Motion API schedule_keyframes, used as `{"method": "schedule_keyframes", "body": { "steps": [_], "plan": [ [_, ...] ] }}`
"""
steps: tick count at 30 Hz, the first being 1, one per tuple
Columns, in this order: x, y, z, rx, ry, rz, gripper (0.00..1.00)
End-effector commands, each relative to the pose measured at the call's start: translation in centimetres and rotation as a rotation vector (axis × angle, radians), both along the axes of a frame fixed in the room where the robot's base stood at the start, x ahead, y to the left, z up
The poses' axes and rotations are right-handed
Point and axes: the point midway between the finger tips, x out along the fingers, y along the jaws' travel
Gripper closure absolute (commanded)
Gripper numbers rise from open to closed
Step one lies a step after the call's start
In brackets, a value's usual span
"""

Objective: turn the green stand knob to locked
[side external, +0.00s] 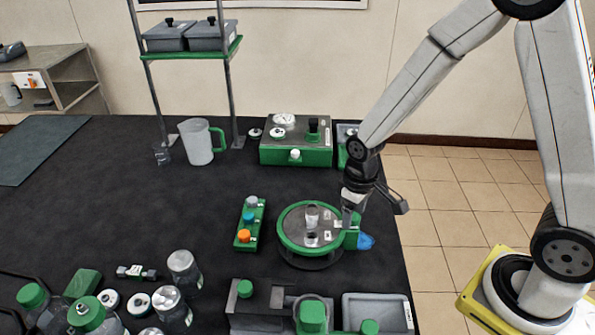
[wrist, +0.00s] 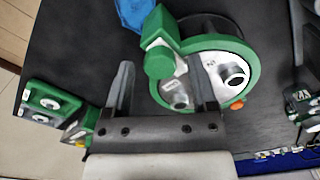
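The round stand (side external: 282,242) has a green ring rim and a grey top, and it sits on the black table near the right edge. It also shows in the wrist view (wrist: 250,62). The green stand knob (wrist: 159,62) is a short cylinder on a green block at the rim; in the side view my gripper partly hides that area. My gripper (wrist: 160,72) is open, with its fingers pointing at the stand and the knob appearing between the fingertips. Contact cannot be told. In the side view my gripper (side external: 349,208) is low at the stand's right side.
A blue item (side external: 366,241) lies beside the stand's right side. A green strip with coloured caps (side external: 249,224) is to its left. A green-and-grey box (side external: 296,150) stands behind. A grey tray (side external: 378,313) and capped bottles (side external: 172,308) are in front. The table's middle left is clear.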

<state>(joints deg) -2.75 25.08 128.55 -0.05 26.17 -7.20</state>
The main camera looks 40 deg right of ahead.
Motion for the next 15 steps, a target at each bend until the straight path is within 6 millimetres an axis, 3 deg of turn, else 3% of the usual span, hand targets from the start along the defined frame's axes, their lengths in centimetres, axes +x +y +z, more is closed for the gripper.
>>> {"method": "schedule_keyframes", "body": {
  "steps": [15],
  "plan": [
    [-0.05, 0.01, 0.48, 0.000, 0.001, -0.002, 0.23]
  ]
}}
